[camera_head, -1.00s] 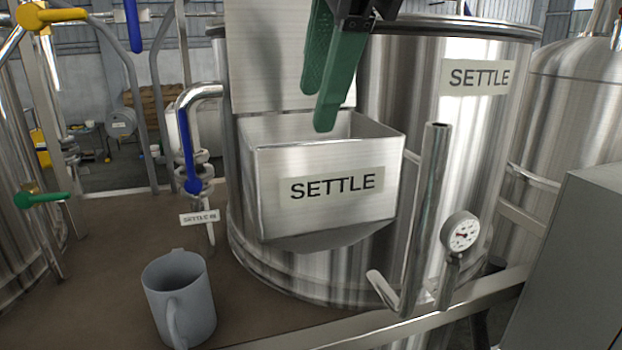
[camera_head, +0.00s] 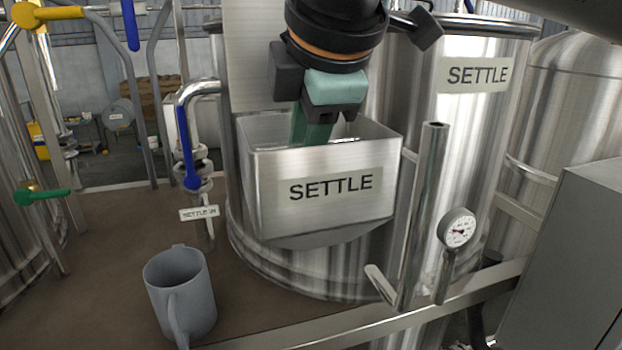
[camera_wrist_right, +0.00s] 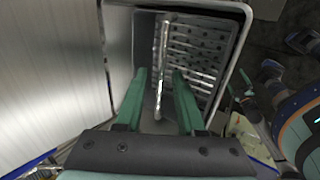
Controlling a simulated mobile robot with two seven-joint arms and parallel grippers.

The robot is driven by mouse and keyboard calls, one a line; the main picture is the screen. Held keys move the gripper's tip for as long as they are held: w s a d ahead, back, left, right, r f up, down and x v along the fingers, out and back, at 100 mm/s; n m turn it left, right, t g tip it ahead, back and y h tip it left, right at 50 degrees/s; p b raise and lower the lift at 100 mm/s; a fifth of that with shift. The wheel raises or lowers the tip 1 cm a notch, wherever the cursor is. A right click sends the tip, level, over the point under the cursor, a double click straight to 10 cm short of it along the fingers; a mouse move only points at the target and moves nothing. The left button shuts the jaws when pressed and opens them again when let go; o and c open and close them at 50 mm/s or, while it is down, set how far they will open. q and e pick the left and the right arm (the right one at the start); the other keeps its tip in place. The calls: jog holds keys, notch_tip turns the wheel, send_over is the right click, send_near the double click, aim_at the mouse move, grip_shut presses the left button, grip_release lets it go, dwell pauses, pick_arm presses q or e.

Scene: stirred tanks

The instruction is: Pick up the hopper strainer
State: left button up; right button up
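The hopper (camera_head: 270,215) is a square steel box labelled SETTLE on the front of the tank. My right gripper (camera_head: 312,130) reaches down into it from above, its green fingertips hidden behind the front wall in the head view. In the right wrist view the hopper strainer (camera_wrist_right: 200,50) is a perforated metal piece inside the hopper, with a thin bright bar along it. My right gripper (camera_wrist_right: 159,75) is open there, one green finger on each side of the bar. I cannot tell whether either finger touches it.
A grey mug (camera_head: 180,290) stands on the brown deck at lower left. An upright steel pipe (camera_head: 422,200) and a dial gauge (camera_head: 458,229) are right of the hopper. A blue-handled valve (camera_head: 187,150) is on its left. A steel plate (camera_head: 250,60) rises behind the hopper.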

grip_shut()
dwell(1.2)
